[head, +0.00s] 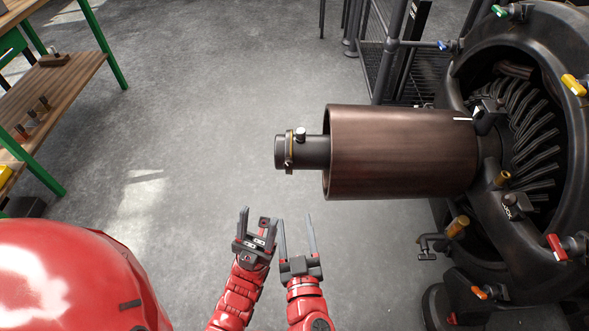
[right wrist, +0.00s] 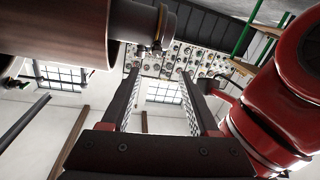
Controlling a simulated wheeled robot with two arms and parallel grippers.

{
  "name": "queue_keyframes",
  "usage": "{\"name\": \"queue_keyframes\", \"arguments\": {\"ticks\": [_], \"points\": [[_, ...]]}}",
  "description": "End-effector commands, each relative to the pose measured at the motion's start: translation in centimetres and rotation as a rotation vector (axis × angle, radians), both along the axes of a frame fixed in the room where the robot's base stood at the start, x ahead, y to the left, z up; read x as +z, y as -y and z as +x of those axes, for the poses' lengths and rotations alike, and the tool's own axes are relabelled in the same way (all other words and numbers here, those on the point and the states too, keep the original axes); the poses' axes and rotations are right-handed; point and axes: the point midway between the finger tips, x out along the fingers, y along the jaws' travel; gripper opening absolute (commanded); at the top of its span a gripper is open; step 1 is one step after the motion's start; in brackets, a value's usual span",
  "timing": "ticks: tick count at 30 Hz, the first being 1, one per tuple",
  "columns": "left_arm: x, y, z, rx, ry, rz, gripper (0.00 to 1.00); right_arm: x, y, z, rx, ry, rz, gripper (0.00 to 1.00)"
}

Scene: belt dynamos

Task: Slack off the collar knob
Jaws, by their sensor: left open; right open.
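The collar (head: 289,151) is a thin brass-edged ring around the dark shaft stub at the left end of the copper-brown drum (head: 400,152). Its small pale knob (head: 300,134) stands on the upper side of the ring. My left gripper (head: 257,221) and right gripper (head: 297,219) are side by side in front of the shaft end, both open and empty, apart from the collar. In the right wrist view the shaft end (right wrist: 138,22) passes above my open right fingers (right wrist: 160,76); which part there is the knob is hard to tell.
The dark round machine housing (head: 465,75) with coloured handles (head: 573,85) and a small tap (head: 427,246) fills the right. A railing (head: 385,50) stands behind the drum. A wooden bench with green legs (head: 60,85) is at far left. The floor between is clear.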

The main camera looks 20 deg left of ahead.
Motion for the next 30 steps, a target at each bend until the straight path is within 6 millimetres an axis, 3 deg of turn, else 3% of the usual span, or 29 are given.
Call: {"name": "queue_keyframes", "arguments": {"ticks": [7, 13, 17, 30], "points": [[-1.8, -1.0, 0.0, 0.028, -0.011, -0.011, 0.5, 0.7, 0.5, -2.4, -0.013, 0.01, 0.045, 0.61], [-1.8, -1.2, 0.0, 0.034, -0.014, -0.015, 0.5, 1.1, 0.4, -1.8, -0.026, 0.011, 0.056, 0.61], [-1.6, -1.2, 0.0, 0.033, -0.016, -0.018, 0.5, 1.1, -0.1, 0.1, -0.031, 0.01, 0.058, 0.61], [-1.6, -1.2, 0.0, 0.033, -0.018, -0.019, 0.5, 0.9, -4.2, 9.7, -0.023, 0.012, 0.055, 0.61]]}}
